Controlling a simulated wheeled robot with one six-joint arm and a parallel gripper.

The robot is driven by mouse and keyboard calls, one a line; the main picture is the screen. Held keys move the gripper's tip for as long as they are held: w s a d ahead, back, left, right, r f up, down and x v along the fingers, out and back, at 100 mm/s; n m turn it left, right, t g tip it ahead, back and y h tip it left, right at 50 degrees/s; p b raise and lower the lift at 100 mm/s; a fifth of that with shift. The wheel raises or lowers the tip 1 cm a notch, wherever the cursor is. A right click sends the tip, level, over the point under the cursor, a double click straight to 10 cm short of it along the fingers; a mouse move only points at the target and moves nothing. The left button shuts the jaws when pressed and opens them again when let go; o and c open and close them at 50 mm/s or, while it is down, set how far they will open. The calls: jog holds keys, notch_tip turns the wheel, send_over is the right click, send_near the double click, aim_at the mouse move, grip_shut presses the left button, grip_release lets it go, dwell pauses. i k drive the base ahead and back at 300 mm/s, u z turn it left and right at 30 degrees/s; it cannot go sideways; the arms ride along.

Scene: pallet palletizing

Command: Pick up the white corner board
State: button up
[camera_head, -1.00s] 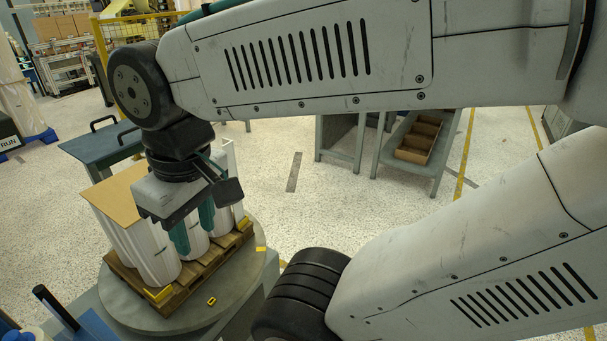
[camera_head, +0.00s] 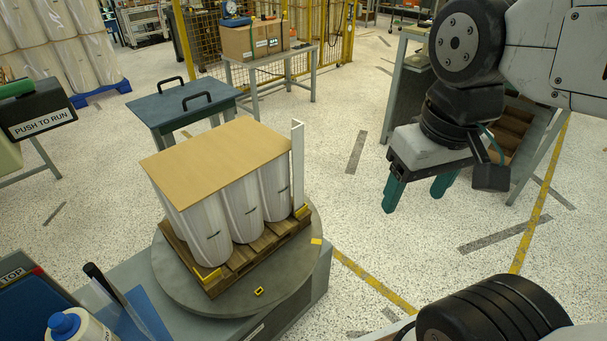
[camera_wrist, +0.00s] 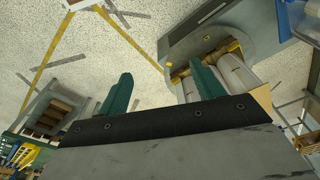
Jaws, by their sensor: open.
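A white corner board (camera_head: 297,165) stands upright at the right back corner of the loaded pallet (camera_head: 262,256), beside the white rolls (camera_head: 241,211). A brown sheet (camera_head: 217,157) lies on top of the rolls. My gripper (camera_head: 418,196) hangs to the right of the pallet, above the floor and well apart from the board. Its two green fingers are spread with nothing between them. In the wrist view my gripper (camera_wrist: 160,92) is also empty; the rolls show beyond its right finger, and I cannot make out the board there.
The pallet rests on a round grey turntable (camera_head: 180,279). A blue table with handles (camera_head: 180,99) stands behind it, and a table with a cardboard box (camera_head: 250,42) farther back. A bench with brown bins (camera_head: 510,130) is behind my arm. The floor between pallet and gripper is clear.

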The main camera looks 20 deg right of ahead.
aim_at(297, 130)
jog(key=k, duration=0.55)
jog(key=u, duration=0.75)
jog(key=i, duration=0.95)
jog(key=z, duration=0.05)
